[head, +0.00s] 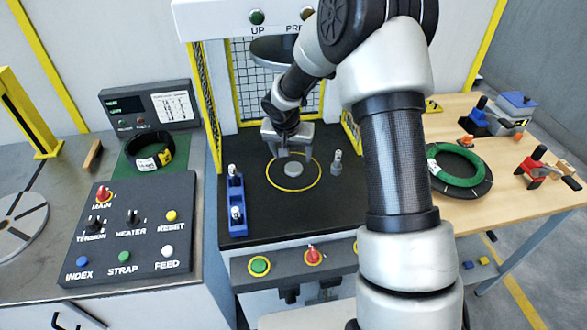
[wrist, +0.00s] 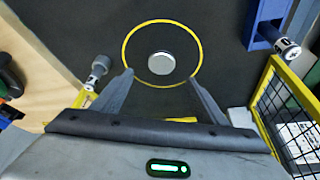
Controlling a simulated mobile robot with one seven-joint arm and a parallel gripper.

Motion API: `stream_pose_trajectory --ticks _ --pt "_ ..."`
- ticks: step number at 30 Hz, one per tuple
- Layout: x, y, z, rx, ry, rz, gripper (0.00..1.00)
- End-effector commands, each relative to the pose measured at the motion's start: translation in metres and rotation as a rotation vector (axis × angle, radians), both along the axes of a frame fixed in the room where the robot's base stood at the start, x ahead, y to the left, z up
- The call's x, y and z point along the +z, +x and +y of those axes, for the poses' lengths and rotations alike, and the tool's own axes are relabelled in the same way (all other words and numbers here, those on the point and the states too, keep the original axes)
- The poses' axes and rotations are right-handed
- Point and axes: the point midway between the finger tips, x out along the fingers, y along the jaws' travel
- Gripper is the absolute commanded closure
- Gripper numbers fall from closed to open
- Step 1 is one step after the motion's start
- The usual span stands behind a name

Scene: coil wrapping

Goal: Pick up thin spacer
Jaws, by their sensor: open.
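A small round grey disc (head: 292,169), likely the thin spacer, lies flat inside a yellow ring (head: 270,180) marked on the black press bed. In the wrist view the disc (wrist: 161,63) sits in the middle of the ring, just beyond the fingertips. My gripper (head: 291,156) is open and empty above the disc. In the wrist view its two fingers (wrist: 160,84) stand apart, one toward each side of the disc, and do not touch it.
A blue holder (head: 237,210) with silver-topped pieces stands left of the ring. A grey upright post (head: 337,163) stands close on the right. Yellow mesh guards flank the press bed. A button panel (head: 280,262) runs along the front.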

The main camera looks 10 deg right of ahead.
Motion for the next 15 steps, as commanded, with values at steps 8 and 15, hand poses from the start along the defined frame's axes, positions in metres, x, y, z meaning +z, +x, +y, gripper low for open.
stream_pose_trajectory --ticks 8,15 --pt "-0.028 0.011 -0.004 0.001 -0.001 -0.001 0.33" --pt "-0.056 0.018 -0.005 0.001 0.0 0.003 0.33"
